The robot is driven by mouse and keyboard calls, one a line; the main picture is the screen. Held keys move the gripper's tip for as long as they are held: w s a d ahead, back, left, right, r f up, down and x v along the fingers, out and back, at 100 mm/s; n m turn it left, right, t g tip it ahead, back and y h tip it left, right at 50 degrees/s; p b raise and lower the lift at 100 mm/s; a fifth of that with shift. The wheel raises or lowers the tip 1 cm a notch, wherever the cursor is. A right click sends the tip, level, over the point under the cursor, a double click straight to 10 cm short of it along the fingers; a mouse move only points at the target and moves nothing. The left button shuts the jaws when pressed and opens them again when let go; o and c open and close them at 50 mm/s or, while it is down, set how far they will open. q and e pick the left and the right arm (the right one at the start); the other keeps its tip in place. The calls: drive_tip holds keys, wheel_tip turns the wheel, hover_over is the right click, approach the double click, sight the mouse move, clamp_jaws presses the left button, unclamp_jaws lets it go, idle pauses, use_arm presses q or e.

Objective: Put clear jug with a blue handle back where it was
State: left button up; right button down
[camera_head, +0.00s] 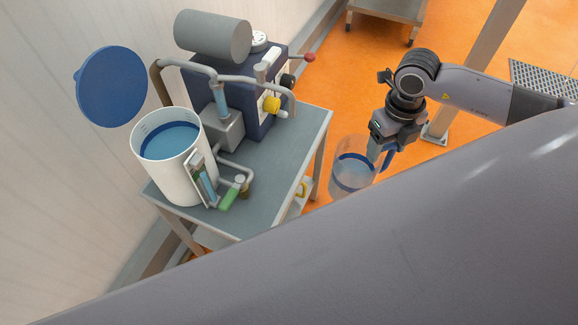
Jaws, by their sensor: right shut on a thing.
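The clear jug (352,176) is see-through with blue bands and a blue handle (387,158) on its right side. My right gripper (386,146) is shut on the jug at its handle. It holds the jug upright in the air, just right of the grey table's right edge. The jug's lower end is partly cut off by a large grey surface in the foreground. My left gripper is not in view.
The grey table (272,165) carries a white bucket (176,187) of blue liquid, a dark blue machine (255,110), pipes and a green-handled valve (229,199). A blue round lid (112,87) stands open. The table's right strip is clear. A metal post (470,70) stands behind my right arm.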

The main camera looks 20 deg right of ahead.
drive_tip(key=w+a+f+m, duration=0.1)
drive_tip(key=w+a+m, duration=0.1)
drive_tip(key=w+a, duration=0.2)
drive_tip(key=w+a+f+m+b, duration=0.1)
drive_tip(key=w+a+f+m, duration=0.1)
drive_tip(key=w+a, duration=0.3)
drive_tip(key=w, duration=0.3)
drive_tip(key=shift+w+a+f+m, duration=0.2)
drive_tip(key=shift+w+f+m, duration=0.05)
drive_tip(key=shift+m, duration=0.05)
idle(0.6)
drive_tip(key=shift+f, duration=0.15)
drive_tip(key=c, duration=0.5)
unclamp_jaws()
drive_tip(key=shift+s, duration=0.1)
